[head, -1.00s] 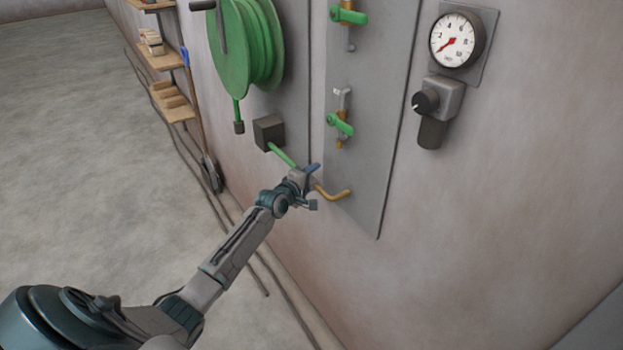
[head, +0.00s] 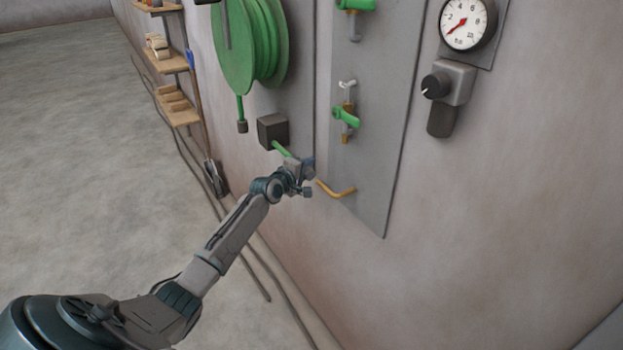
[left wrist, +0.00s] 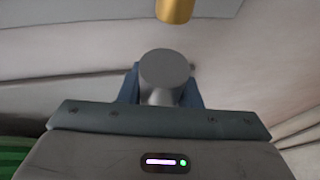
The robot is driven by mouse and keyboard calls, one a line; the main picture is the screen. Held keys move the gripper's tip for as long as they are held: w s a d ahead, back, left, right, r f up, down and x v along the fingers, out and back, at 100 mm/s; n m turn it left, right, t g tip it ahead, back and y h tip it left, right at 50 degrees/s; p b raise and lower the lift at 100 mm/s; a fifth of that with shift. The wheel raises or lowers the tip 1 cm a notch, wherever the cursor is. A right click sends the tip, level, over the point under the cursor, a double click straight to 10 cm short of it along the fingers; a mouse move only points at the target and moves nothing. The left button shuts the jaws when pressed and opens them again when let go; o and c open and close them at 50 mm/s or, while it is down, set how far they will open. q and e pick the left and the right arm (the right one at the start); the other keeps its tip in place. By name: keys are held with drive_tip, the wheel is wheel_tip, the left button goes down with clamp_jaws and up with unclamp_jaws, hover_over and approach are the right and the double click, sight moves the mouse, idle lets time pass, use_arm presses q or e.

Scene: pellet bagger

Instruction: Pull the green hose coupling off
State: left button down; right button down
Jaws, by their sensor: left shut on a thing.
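My left gripper (head: 308,170) is shut on the hose coupling, which the fingers mostly hide in the head view. In the left wrist view the coupling is a grey cylinder (left wrist: 165,70) held between the blue fingers. A short green hose (head: 280,149) runs from a dark box (head: 272,131) on the wall to the gripper. The bent brass pipe (head: 342,193) sticks out of the grey panel. Its free end is apart from the gripper, with a small gap. The brass end also shows in the left wrist view (left wrist: 175,10), apart from the cylinder. My right gripper is not in view.
A green hose reel (head: 233,48) hangs above the box. Green-handled valves (head: 346,117) sit on the grey panel (head: 375,165) above the pipe. A gauge (head: 467,24) and a black knob (head: 435,86) are at the right. The wall below the pipe is clear.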

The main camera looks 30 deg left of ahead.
use_arm(q)
drive_tip(key=shift+a+r, duration=0.1)
drive_tip(key=shift+r, duration=0.05)
drive_tip(key=c, duration=1.4)
unclamp_jaws()
drive_tip(key=o, duration=0.3)
drive_tip(key=shift+w+a, duration=0.1)
drive_tip(key=shift+o, duration=0.2)
drive_tip(key=shift+f, duration=0.2)
drive_tip(key=shift+s+r, duration=0.15)
drive_tip(key=shift+s, duration=0.25)
drive_tip(key=s+r+p, duration=0.1)
drive_tip(key=s, duration=0.8)
drive_tip(key=shift+s+r, duration=0.35)
drive_tip(key=shift+s, duration=0.05)
